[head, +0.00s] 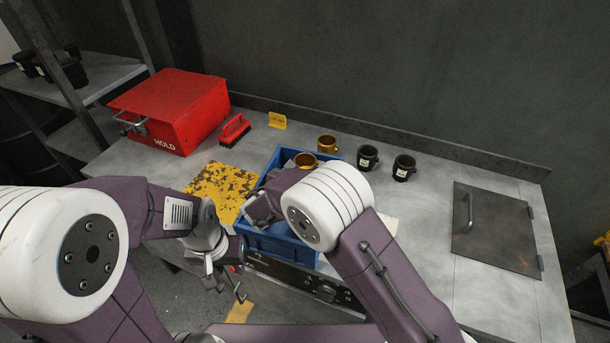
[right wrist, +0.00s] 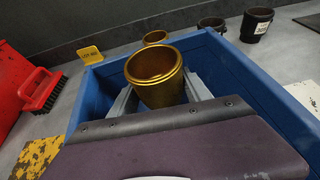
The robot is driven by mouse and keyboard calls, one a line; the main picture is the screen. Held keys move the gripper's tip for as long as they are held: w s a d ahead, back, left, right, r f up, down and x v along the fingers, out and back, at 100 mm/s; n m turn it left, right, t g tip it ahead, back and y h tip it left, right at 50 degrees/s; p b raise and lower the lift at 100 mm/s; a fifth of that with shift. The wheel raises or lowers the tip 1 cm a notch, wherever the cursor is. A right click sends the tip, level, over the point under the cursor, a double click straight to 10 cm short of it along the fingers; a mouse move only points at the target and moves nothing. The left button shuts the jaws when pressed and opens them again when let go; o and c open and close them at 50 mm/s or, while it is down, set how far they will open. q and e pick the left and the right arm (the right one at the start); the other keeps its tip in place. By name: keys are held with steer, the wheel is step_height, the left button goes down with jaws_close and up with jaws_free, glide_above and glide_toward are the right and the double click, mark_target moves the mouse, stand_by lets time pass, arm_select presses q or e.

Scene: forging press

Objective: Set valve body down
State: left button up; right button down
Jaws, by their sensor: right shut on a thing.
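A brass-coloured, cup-shaped valve body (head: 305,160) is at the far end of the blue crate (head: 283,247). In the right wrist view the same valve body (right wrist: 155,80) stands nearly upright between the grey fingers of my right gripper (right wrist: 160,92), which is shut on it. The crate's blue walls (right wrist: 245,80) surround it in that view; its underside is hidden. In the head view my right wrist covers most of the right gripper. My left gripper (head: 225,277) is in front of the bench, left of the crate, empty with its fingers apart.
A second brass cup (head: 327,144) and two black labelled cups (head: 367,158) (head: 404,167) stand behind the crate. A red HOLD box (head: 172,110), red brush (head: 234,130), yellow sign (head: 277,120) and worn yellow mat (head: 218,190) lie left. A dark hatch (head: 495,228) is right.

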steer(key=shift+a+f, duration=0.1)
steer(key=shift+f, duration=0.7)
steer(key=shift+f+b, duration=0.6)
steer(key=shift+c, duration=2.4)
jaws_free()
